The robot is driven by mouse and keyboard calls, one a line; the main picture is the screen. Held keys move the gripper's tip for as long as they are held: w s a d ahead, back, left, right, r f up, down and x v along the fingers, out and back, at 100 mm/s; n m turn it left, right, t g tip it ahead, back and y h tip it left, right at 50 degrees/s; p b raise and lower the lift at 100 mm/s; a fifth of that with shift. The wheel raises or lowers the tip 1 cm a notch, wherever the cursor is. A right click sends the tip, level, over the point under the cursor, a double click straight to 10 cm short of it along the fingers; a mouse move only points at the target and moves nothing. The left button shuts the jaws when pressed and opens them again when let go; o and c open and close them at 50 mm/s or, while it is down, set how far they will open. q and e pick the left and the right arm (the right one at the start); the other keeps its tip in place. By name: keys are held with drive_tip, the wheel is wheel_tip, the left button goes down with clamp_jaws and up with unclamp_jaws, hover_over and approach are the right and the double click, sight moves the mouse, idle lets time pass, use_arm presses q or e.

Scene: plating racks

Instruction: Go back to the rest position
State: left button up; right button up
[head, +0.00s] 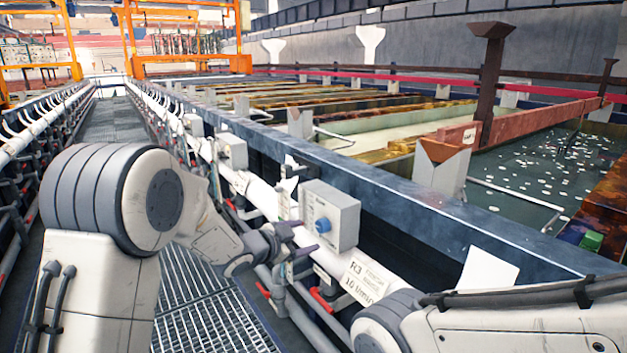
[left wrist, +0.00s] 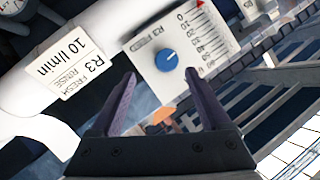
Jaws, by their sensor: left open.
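My left gripper (head: 299,241) is in the middle of the head view, in front of a grey control box (head: 345,210) with a blue knob (head: 323,225). In the left wrist view my left gripper (left wrist: 160,98) is open and its two dark fingers are apart with nothing held between them. The blue knob (left wrist: 166,61) is just beyond the fingertips, and the box face (left wrist: 185,45) carries a printed scale. The fingers appear clear of the knob. My right arm shows at the lower right of the head view, but its gripper is out of view.
A white pipe (head: 385,272) with an "R3 10 l/min" label (head: 366,282) runs below the box. Red-handled valves (head: 322,299) sit beneath it. A tank rim (head: 400,200) stands behind. The grated walkway (head: 205,310) is clear.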

use_arm(q)
drive_tip(key=s+f+n+g+y, duration=0.25)
drive_tip(key=s+g, duration=0.35)
drive_tip(key=s, duration=1.5)
drive_tip(key=s+f+n+g+y, duration=0.25)
drive_tip(key=s+g+y, duration=0.2)
drive_tip(key=s, duration=1.55)
wheel_tip(320, 180, up, 15)
drive_tip(key=s+n+g+p, duration=0.1)
drive_tip(key=p, duration=1.3)
drive_tip(key=shift+s+a+r+p, duration=0.15)
drive_tip(key=shift+a+p, duration=0.25)
